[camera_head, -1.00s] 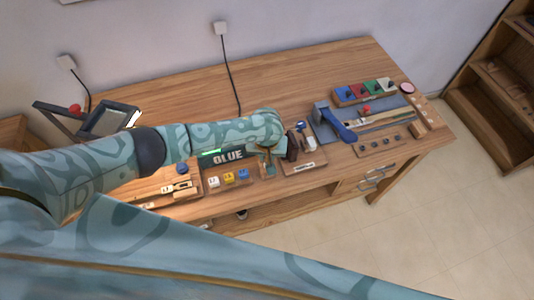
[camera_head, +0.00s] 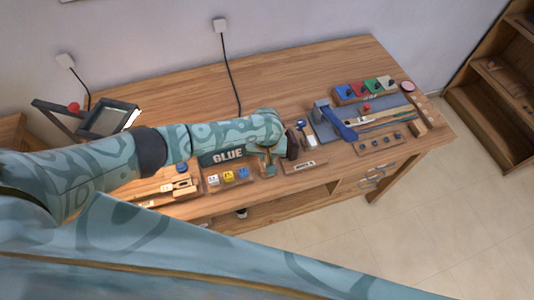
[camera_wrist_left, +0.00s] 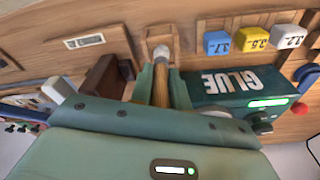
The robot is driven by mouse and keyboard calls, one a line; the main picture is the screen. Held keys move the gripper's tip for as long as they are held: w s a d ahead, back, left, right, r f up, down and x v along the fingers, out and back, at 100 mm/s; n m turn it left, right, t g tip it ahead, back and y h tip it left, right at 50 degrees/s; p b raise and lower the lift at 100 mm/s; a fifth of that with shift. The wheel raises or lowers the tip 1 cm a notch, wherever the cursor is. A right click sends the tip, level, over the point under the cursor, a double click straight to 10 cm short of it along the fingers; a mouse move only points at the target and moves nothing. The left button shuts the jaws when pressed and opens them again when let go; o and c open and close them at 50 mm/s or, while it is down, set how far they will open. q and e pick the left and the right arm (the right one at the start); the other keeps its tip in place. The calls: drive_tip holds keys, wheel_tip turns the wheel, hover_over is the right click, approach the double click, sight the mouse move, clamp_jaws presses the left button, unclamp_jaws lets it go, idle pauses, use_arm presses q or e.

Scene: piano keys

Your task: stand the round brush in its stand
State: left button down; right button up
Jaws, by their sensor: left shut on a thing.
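My left gripper (camera_wrist_left: 160,88) is shut on the brown shaft of the round brush (camera_wrist_left: 160,84), seen in the left wrist view. A pale metal-coloured part of the brush shows just beyond the fingertips. It lies over or at a small wooden stand (camera_wrist_left: 174,41) with a light slot-like front. I cannot tell whether the brush is inside the stand or only in front of it. In the head view the left gripper (camera_head: 268,156) is over the front part of the desk, above the stand (camera_head: 267,172). My right gripper is not in view.
A dark green GLUE box (camera_head: 228,155) stands close left of the gripper, behind blue, yellow and white blocks (camera_head: 229,178). A dark brown block (camera_head: 292,148) and a labelled wooden tray (camera_head: 304,166) are close on the right.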

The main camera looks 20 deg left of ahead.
use_arm(q)
drive_tip(key=shift+f+b, duration=0.65)
drive_tip(key=shift+f, duration=0.75)
idle(0.9)
drive_tip(key=c, duration=1.3)
unclamp_jaws()
drive_tip(key=shift+o, duration=0.2)
drive_tip(key=shift+s, duration=0.1)
drive_tip(key=o, duration=0.3)
drive_tip(key=shift+o, duration=0.5)
drive_tip(key=shift+s+a, duration=0.1)
drive_tip(key=shift+d+r, duration=0.1)
drive_tip(key=shift+d, duration=0.1)
